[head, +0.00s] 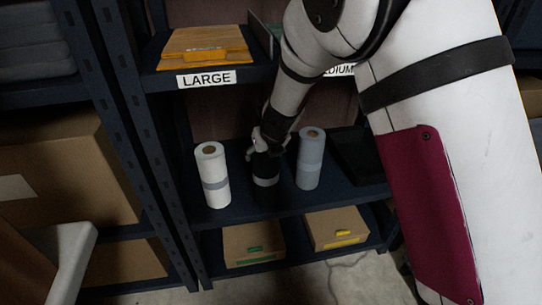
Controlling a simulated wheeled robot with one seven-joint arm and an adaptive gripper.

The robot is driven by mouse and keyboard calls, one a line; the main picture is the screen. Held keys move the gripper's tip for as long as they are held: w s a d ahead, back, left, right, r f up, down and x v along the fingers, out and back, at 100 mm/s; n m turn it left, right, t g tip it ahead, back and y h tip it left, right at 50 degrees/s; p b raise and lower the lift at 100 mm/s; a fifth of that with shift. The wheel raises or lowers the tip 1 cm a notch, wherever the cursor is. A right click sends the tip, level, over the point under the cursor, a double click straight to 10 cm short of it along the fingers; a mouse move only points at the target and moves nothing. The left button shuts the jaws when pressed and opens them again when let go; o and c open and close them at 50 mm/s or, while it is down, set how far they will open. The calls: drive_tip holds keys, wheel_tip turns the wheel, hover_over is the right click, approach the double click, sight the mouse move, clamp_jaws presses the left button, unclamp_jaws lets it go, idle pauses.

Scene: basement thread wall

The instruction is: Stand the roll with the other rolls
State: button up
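A black roll (265,170) with a grey band stands upright on the middle shelf. A white roll (213,170) with a grey band stands upright to its left. A pale grey-blue roll (311,160) with a darker band stands upright to its right. The black roll stands between these two with a gap on each side. My gripper (265,152) points down at the top of the black roll and hides its upper end. I cannot tell whether the fingers touch or grip it.
The middle shelf (240,209) has a dark tray (360,155) at the right. Cardboard boxes (253,244) sit on the shelf below. A dark shelf post (130,125) rises at the left.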

drive_tip(key=shift+a+f, duration=0.1)
drive_tip(key=shift+f, duration=0.2)
drive_tip(key=o, duration=2)
drive_tip(key=p+v, duration=0.6)
drive_tip(key=v, duration=0.6)
drive_tip(key=shift+s, duration=0.1)
